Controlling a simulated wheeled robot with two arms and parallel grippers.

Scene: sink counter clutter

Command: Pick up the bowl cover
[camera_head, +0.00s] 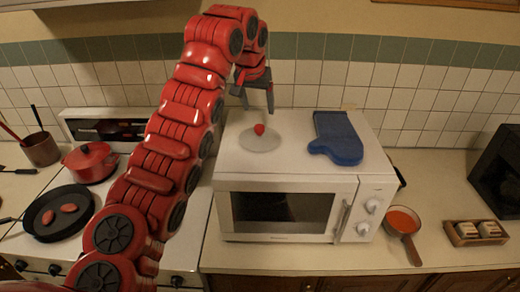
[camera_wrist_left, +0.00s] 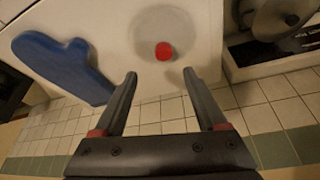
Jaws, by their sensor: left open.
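The bowl cover (camera_head: 248,140) is a clear, round, shallow lid with a red knob (camera_head: 259,129). It lies on top of the white microwave (camera_head: 230,165), towards its left side. In the left wrist view the cover (camera_wrist_left: 150,30) shows at the top, with its red knob (camera_wrist_left: 164,51) beyond the fingertips. My left gripper (camera_head: 257,108) is open and empty, above and slightly behind the cover, with its fingers pointing down. In the wrist view its two fingers (camera_wrist_left: 160,78) are spread, with the knob between their lines but apart from them. My right gripper is not in view.
A blue oven mitt (camera_head: 336,138) lies on the microwave right of the cover. A tiled wall (camera_head: 320,72) stands close behind. A stove with a frying pan (camera_head: 58,212) and red pot (camera_head: 91,162) is at left. An orange-filled saucepan (camera_head: 402,221) is at right.

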